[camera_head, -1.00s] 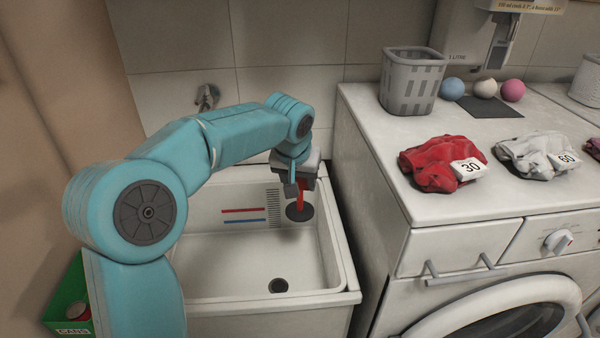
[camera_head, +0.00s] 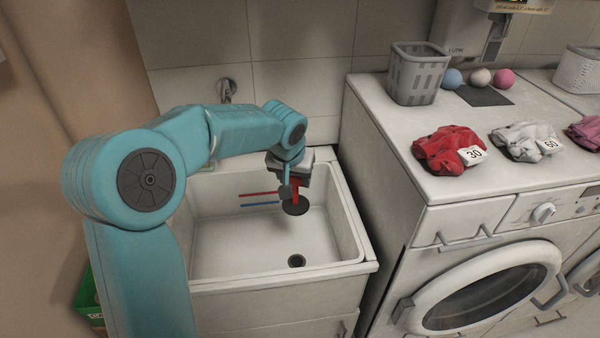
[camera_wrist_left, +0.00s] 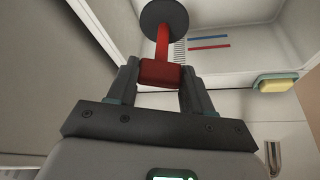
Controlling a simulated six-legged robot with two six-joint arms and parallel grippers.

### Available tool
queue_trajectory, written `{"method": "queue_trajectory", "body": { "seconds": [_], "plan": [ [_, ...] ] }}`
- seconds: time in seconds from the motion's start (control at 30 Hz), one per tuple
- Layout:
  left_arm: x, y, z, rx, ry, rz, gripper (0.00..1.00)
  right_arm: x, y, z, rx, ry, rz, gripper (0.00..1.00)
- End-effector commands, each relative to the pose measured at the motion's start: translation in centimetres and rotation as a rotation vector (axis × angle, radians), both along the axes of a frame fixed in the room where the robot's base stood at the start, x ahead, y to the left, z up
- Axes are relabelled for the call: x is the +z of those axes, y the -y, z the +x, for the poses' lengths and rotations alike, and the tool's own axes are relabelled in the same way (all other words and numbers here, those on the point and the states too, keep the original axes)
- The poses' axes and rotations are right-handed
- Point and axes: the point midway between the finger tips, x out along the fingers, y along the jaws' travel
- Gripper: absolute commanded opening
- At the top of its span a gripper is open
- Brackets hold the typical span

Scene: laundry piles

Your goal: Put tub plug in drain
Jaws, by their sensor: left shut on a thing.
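The tub plug (camera_head: 296,208) is a dark round disc on a red stem with a red grip block. My left gripper (camera_head: 288,190) is shut on the red grip, and the disc hangs below it inside the white tub. In the left wrist view the plug's disc (camera_wrist_left: 164,18) points away from my left gripper (camera_wrist_left: 160,80), whose fingers sit on both sides of the red block. The drain (camera_head: 296,261) is a dark round hole in the tub floor near the front, below the plug and apart from it. My right gripper is not in view.
The white tub (camera_head: 200,284) has a raised rim and red and blue lines on its back wall. A tap (camera_head: 227,88) is on the tiles behind. A washing machine (camera_head: 385,150) stands close on the right, carrying a grey basket (camera_head: 418,75) and a red cloth pile (camera_head: 440,150).

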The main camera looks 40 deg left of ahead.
Motion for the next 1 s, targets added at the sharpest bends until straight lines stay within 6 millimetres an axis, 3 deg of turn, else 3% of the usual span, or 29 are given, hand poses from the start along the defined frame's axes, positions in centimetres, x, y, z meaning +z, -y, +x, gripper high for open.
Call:
{"method": "queue_trajectory", "body": {
  "seconds": [0.17, 1.0],
  "plan": [
    [-0.6, -0.1, 0.1, 0.007, -0.001, 0.000, 0.01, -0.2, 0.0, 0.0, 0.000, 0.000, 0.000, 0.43],
    [-11.6, 0.0, -0.1, 0.003, -0.001, -0.001, 0.01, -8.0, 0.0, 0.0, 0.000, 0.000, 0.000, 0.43]
  ]
}}
